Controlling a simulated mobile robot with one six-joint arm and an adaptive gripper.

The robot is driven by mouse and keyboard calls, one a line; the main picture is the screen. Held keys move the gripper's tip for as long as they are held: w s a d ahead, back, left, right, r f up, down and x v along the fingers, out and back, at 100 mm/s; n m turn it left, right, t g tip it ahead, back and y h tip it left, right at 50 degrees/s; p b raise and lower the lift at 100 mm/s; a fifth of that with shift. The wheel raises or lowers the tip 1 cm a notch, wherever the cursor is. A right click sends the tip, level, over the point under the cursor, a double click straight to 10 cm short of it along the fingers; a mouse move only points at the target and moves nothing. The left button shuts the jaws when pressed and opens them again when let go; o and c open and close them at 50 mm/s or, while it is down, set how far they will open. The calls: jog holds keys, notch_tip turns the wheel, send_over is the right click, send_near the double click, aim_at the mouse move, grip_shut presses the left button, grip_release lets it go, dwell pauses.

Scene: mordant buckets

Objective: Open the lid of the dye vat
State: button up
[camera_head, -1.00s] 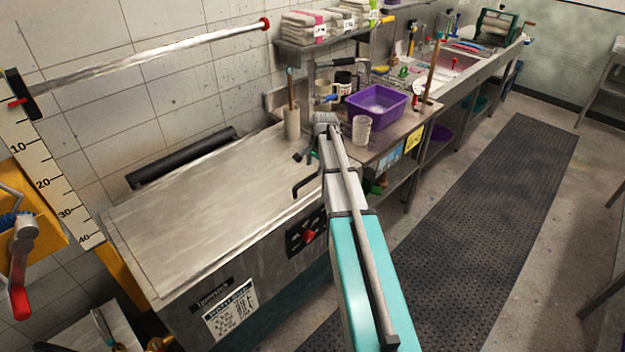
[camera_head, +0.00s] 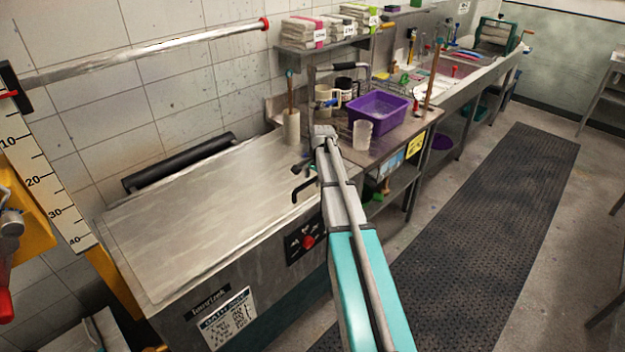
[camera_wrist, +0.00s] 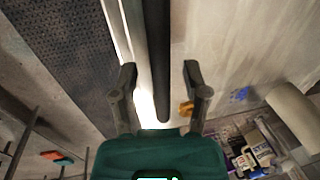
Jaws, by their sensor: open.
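The dye vat is the steel box on the left of the head view, with its flat lid (camera_head: 190,210) shut. The pale lid surface also fills the right of the wrist view (camera_wrist: 235,50). My gripper (camera_head: 298,182) is at the right part of the vat's front edge. In the wrist view my gripper (camera_wrist: 160,82) has its two dark fingers wide apart. A dark bar (camera_wrist: 158,50) with a rounded end shows between them, along the lid's front edge. I cannot tell whether the fingers touch it.
A beige cylinder (camera_head: 291,128) with a brush stands at the lid's right end. A red knob (camera_head: 308,242) is on the vat front. The black floor mat (camera_head: 500,220) is clear.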

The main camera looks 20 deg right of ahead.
grip_shut()
jog(key=shift+r, duration=0.15)
jog(key=shift+w+r+p, duration=0.2)
jog(key=shift+r+p, duration=0.8)
jog(key=shift+p, duration=0.2)
jog(key=w+a+r+p, duration=0.1)
jog(key=w+r+p, duration=0.2)
jog(key=r+p, duration=0.4)
jog(key=w+a+r+p, duration=0.2)
jog(key=w+r+p, duration=0.2)
jog(key=r+p, duration=0.4)
jog(key=w+a+r+g+p, duration=0.1)
jog(key=w+r+p, duration=0.3)
jog(key=r+p, duration=0.4)
jog(key=shift+w+a+r+h, duration=0.15)
jog(key=shift+a+r+h, duration=0.05)
jog(key=shift+r+h, duration=0.1)
